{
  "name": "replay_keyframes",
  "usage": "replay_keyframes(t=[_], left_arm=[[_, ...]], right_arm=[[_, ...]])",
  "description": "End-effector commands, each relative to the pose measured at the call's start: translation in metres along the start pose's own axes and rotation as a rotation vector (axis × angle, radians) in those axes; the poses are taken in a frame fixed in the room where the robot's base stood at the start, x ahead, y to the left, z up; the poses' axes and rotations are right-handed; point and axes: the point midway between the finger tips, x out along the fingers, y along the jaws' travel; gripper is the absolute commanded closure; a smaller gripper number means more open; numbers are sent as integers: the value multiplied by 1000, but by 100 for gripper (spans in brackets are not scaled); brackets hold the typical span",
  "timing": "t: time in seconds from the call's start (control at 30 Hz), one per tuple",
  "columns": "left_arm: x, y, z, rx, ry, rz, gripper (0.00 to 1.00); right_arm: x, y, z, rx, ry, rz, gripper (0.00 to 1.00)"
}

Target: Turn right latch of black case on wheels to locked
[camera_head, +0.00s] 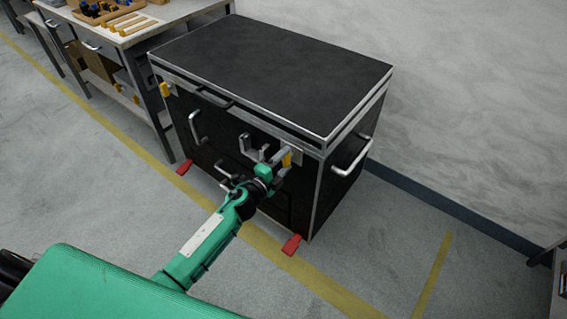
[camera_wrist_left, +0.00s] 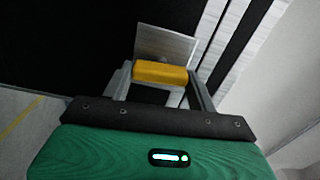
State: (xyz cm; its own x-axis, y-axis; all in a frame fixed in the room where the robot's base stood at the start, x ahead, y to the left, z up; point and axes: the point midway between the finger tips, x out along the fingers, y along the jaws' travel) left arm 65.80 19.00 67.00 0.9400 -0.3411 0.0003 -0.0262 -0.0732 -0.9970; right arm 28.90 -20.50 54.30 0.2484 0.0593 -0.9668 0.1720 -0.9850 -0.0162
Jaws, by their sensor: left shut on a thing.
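The black case (camera_head: 270,70) has silver edges and stands upright with its lid down. Its right latch (camera_head: 287,160) is a yellow handle on a light plate at the front, below the lid seam near the right corner. My left gripper (camera_head: 277,157) is at this latch, shut on it. In the left wrist view the yellow handle (camera_wrist_left: 160,73) lies crosswise between the two grey fingers, with the metal plate (camera_wrist_left: 165,45) behind it. The fingers partly hide the latch in the head view. The left latch (camera_head: 165,89) is also yellow. My right gripper is out of view.
Silver handles (camera_head: 195,127) stick out from the case's front, and another (camera_head: 352,158) from its right side. Red wheel pedals (camera_head: 291,245) show at floor level. A workbench (camera_head: 130,40) stands close on the left. Floor to the right is clear, with a wall behind.

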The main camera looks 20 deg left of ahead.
Motion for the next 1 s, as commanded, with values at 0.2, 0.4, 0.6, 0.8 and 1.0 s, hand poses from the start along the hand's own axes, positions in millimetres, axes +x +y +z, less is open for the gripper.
replay_keyframes(t=[0.2,0.4,0.6,0.8,1.0], left_arm=[[-1,2,0,68,0,3,65],[-1,2,0,92,1,3,65],[-1,2,0,95,1,3,65],[-1,2,0,95,1,4,34],[0,2,0,94,1,2,20]], right_arm=[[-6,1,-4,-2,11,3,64],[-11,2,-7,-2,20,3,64],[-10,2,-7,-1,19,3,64],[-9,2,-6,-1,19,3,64],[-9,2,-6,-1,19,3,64]])
